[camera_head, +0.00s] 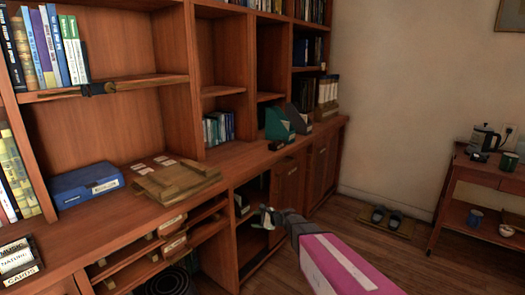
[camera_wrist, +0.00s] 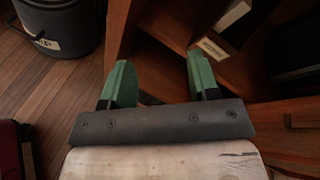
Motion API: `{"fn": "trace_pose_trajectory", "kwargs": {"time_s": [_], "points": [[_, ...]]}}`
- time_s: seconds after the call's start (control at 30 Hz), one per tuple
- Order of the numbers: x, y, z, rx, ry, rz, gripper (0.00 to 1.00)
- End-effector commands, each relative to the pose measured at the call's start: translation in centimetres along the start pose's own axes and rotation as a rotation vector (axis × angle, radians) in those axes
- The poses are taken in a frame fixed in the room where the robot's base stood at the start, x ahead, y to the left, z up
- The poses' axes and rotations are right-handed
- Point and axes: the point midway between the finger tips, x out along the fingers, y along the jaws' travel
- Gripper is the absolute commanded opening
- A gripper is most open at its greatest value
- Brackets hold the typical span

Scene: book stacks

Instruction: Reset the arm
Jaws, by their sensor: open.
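My gripper (camera_head: 268,215) is at the end of my arm, in the lower middle of the head view, in front of the bookcase's lower openings. In the wrist view my gripper (camera_wrist: 160,85) shows two green fingers spread well apart. Nothing is between them. Beyond them are the wooden edge and shelf of the cabinet (camera_wrist: 170,30). From these frames I cannot tell whether the gripper touches the cabinet.
The bookcase (camera_head: 190,75) fills the left and middle. A blue box (camera_head: 87,185) and a wooden crate-like item (camera_head: 176,181) lie on its counter. A dark bin (camera_wrist: 58,25) stands on the floor. A side table (camera_head: 480,175) with a kettle (camera_head: 484,139) is right; slippers (camera_head: 386,217) lie by the wall.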

Motion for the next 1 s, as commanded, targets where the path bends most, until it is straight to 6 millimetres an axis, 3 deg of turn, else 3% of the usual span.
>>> {"fn": "trace_pose_trajectory", "kwargs": {"time_s": [0.1, 0.27, 0.4, 0.7, 0.83, 1.0], "points": [[-3.9, 3.5, 1.1, -0.225, 0.082, 0.151, 0.55], [-8.9, 7.5, 1.3, -0.511, 0.177, 0.379, 0.55], [-14.0, 10.7, 1.2, -0.738, 0.246, 0.6, 0.55], [-25.3, 15.2, 1.2, -1.09, 0.333, 1.081, 0.55], [-28.1, 15.8, 1.2, -1.154, 0.344, 1.206, 0.55], [-29.3, 15.9, 1.2, -1.18, 0.348, 1.262, 0.55]]}}
